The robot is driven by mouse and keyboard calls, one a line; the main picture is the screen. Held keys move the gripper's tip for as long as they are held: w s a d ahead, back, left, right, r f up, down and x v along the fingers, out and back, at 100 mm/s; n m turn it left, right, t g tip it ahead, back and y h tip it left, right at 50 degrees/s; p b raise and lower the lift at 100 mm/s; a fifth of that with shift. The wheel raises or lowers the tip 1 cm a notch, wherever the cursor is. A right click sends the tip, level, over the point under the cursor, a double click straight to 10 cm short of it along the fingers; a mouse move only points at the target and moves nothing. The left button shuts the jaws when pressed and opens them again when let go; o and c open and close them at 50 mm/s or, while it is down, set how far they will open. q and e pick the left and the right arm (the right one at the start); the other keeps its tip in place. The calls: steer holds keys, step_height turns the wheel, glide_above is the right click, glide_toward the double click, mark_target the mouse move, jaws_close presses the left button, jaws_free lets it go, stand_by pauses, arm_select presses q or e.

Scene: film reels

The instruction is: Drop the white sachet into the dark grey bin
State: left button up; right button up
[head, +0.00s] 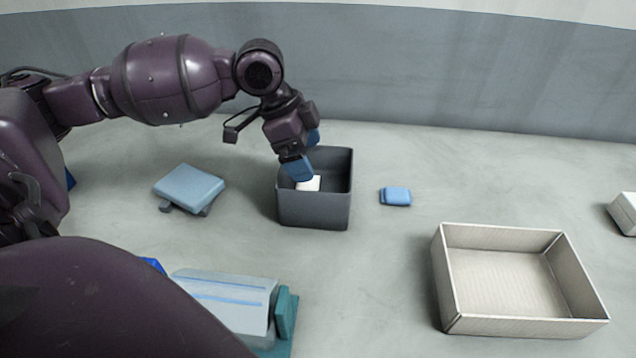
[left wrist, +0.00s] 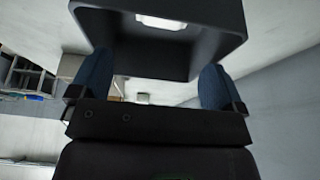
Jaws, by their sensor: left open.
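The dark grey bin (head: 314,211) stands on the grey table near the middle of the head view. The white sachet (head: 309,183) shows inside the bin, below my left gripper's fingers; it also shows in the left wrist view (left wrist: 161,22) within the bin (left wrist: 158,58). My left gripper (head: 304,153) is at the bin's upper left part, its blue fingertips apart and nothing between them. In the left wrist view the two blue fingers (left wrist: 155,85) are spread wide. My right gripper is not in view.
A small blue packet (head: 396,196) lies right of the bin. An empty cream box (head: 501,282) stands at front right. A light blue block (head: 189,188) lies left of the bin. A pale blue-and-teal object (head: 226,303) is at the front. A white object (head: 625,211) is at the right edge.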

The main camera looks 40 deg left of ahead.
arm_select(q)
steer(key=shift+r, duration=0.1)
steer(key=p+v, duration=0.3)
steer(key=v, duration=0.7)
steer(key=shift+s+a+r+p, duration=0.15)
steer(key=shift+a+r+p, duration=0.05)
steer(key=shift+r+p, duration=0.1)
